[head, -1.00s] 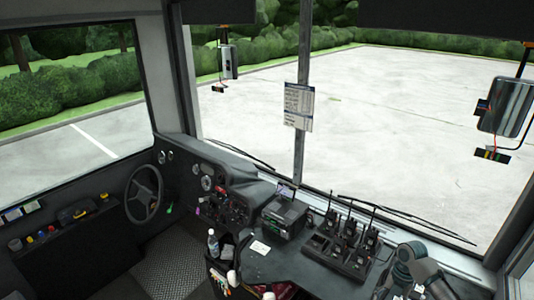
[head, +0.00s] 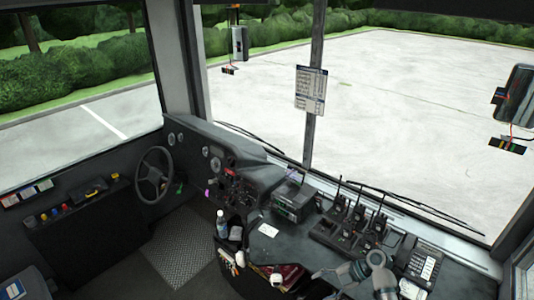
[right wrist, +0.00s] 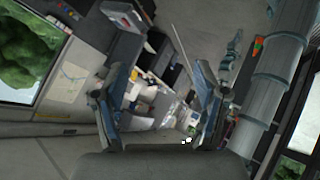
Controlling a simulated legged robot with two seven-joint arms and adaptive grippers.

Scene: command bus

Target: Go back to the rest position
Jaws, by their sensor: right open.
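My right arm (head: 375,268) shows at the lower right of the head view, over the near part of the dashboard console (head: 300,240). Its gripper fingers are hard to make out there. In the right wrist view the right gripper (right wrist: 161,97) has its two fingers well apart, with nothing held between them. Blurred, cluttered items show beyond the fingers. My left gripper is in neither view.
A radio rack (head: 350,230) with several upright antennas stands on the console. A desk phone (head: 428,265) is right of it. The steering wheel (head: 154,174) is at left, above open floor (head: 185,245).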

